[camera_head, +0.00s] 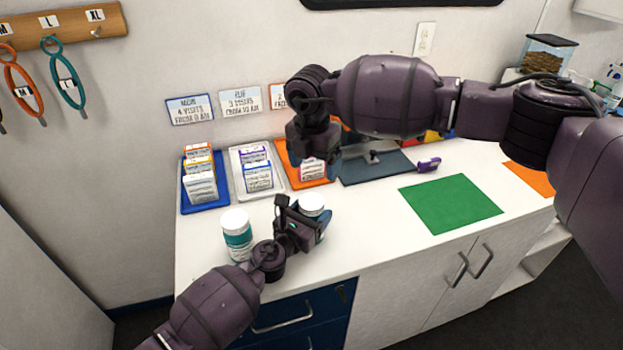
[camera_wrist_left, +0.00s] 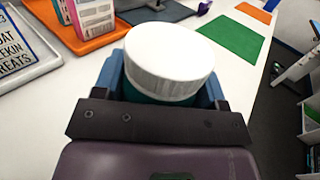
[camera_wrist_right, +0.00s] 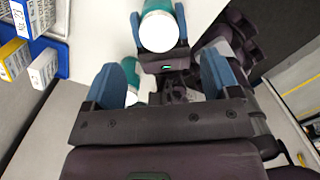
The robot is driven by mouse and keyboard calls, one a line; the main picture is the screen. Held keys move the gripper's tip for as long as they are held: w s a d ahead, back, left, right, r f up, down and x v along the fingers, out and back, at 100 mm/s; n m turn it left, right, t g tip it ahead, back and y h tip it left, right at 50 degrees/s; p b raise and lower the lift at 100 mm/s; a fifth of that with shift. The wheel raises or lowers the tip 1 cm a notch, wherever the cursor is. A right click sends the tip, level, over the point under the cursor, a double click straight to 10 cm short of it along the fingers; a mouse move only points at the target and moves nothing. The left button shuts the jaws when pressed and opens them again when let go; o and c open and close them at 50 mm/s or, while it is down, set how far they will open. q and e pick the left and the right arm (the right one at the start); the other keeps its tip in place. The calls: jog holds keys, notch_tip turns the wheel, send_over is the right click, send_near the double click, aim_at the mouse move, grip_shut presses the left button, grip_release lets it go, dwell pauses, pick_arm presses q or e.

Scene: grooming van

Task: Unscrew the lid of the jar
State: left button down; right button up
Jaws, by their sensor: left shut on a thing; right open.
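My left gripper (camera_head: 300,219) is shut on a jar with a white lid (camera_head: 312,203) and a teal body. In the left wrist view the white, ribbed lid (camera_wrist_left: 170,60) stands above the blue fingers, on top of the teal jar (camera_wrist_left: 150,97). My right gripper (camera_head: 312,150) is open and empty, pointing down above and behind the held jar. In the right wrist view the lid (camera_wrist_right: 160,31) shows beyond the gap between the open blue fingers of my right gripper (camera_wrist_right: 164,80), apart from them.
A second white-lidded jar (camera_head: 236,233) with a teal label stands left of my left gripper. Blue (camera_head: 187,206), grey (camera_head: 239,191) and orange (camera_head: 292,181) trays with packets line the back. A green mat (camera_head: 450,203) and a purple object (camera_head: 428,164) lie to the right.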

aim_at(312, 201)
jog(key=shift+s+f+m, duration=0.3)
jog(key=shift+f+m, duration=0.35)
jog(key=shift+m, duration=0.35)
jog(key=shift+a+f+m+y, duration=0.1)
jog(key=shift+a+m+y, duration=0.2)
jog(key=shift+m, duration=0.3)
jog(key=shift+f, duration=4)
jog(key=c, duration=1)
jog(key=shift+o, duration=0.2)
jog(key=n, duration=0.6)
jog(key=shift+n, duration=0.4)
